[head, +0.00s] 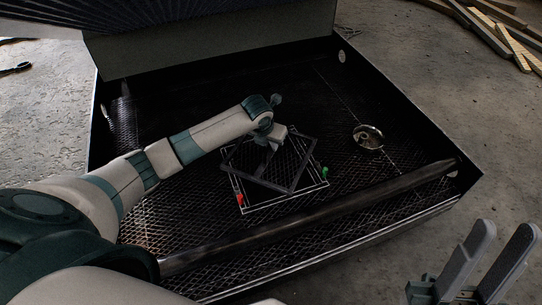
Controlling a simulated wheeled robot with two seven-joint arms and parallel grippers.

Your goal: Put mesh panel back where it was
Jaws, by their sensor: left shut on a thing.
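The mesh panel (284,170) is a dark, square-framed piece inside the open black enclosure (375,78). My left gripper (272,143) is shut on its far edge. The panel lies over a pale rectangular outline (283,206) on the enclosure's mesh floor and is turned relative to it. Whether the panel touches the floor or hangs just above it, I cannot tell. My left fingertips are small and partly hidden. My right gripper (504,232) is open and empty at the lower right, outside the enclosure.
A red marker (240,199) and a green marker (324,171) stand at the outline. A shiny round fitting (368,137) is to the right. A dark bar (320,218) crosses the near side. A raised lid (205,45) stands behind. Wooden planks (497,30) lie far right.

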